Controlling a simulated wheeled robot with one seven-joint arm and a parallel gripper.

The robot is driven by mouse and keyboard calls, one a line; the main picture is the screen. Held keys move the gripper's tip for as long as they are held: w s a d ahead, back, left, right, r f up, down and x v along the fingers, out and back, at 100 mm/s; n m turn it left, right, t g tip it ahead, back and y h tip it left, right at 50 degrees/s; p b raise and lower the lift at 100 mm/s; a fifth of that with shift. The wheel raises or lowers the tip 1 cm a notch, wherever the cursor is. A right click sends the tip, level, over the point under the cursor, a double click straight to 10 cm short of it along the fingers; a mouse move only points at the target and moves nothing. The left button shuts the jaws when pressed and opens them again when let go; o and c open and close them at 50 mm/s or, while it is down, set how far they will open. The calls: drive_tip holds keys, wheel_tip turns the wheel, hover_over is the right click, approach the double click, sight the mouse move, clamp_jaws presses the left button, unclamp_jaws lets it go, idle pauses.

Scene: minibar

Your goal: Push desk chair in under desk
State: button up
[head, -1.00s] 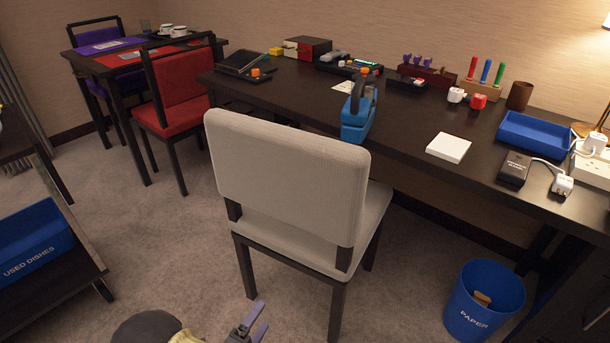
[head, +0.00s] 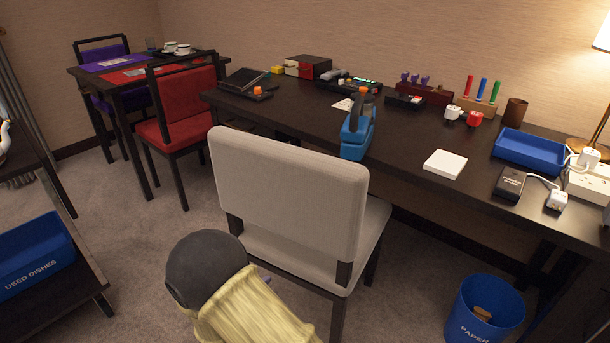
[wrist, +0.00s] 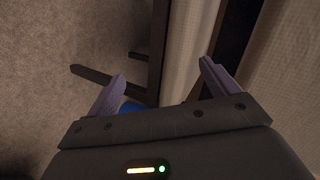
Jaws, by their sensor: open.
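The desk chair (head: 290,190) has a pale cream back and seat on a dark frame. It stands upright in front of the dark desk (head: 400,145), its back toward me and its seat's far side near the desk edge. My arm covers part of its lower left side in the head view. My gripper (wrist: 160,85) is open, its two purple fingers apart with nothing held between them. It is close behind the chair; the chair's pale fabric (wrist: 190,50) and dark frame show beyond the fingers in the wrist view. I cannot tell whether they touch.
A blue paper bin (head: 484,310) stands on the floor to the right of the chair. A red chair (head: 185,105) and small table are at the back left. A cart with a blue used-dishes bin (head: 30,255) is at the left. A blue caddy (head: 357,135) stands on the desk.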

drive_tip(key=w+d+r+n+g+y+p, duration=0.15)
drive_tip(key=d+r+n+g+y, duration=0.35)
drive_tip(key=d+r+n, duration=0.6)
drive_tip(key=s+d+r+n+g+p, duration=0.1)
drive_tip(key=s+d+r+n+g, duration=0.1)
drive_tip(key=s+d+r+n, duration=0.35)
drive_tip(key=s+d+r+n+g+p, duration=0.1)
drive_tip(key=s+d+r+n+g, duration=0.15)
drive_tip(key=s+d, duration=0.65)
drive_tip(key=w+a+p+v, duration=0.1)
drive_tip(key=w+p+v, duration=0.1)
drive_tip(key=p+v, duration=1)
drive_tip(key=w+r+p+v, duration=0.1)
drive_tip(key=w+p+v, duration=0.2)
drive_tip(key=p+v, duration=1)
drive_tip(key=w+a+r+p+v, duration=0.1)
drive_tip(key=w+p+v, duration=0.2)
drive_tip(key=p+v, duration=0.9)
drive_tip(key=shift+a+h, duration=0.4)
drive_tip(key=shift+a, duration=0.05)
drive_tip(key=shift+r, duration=0.1)
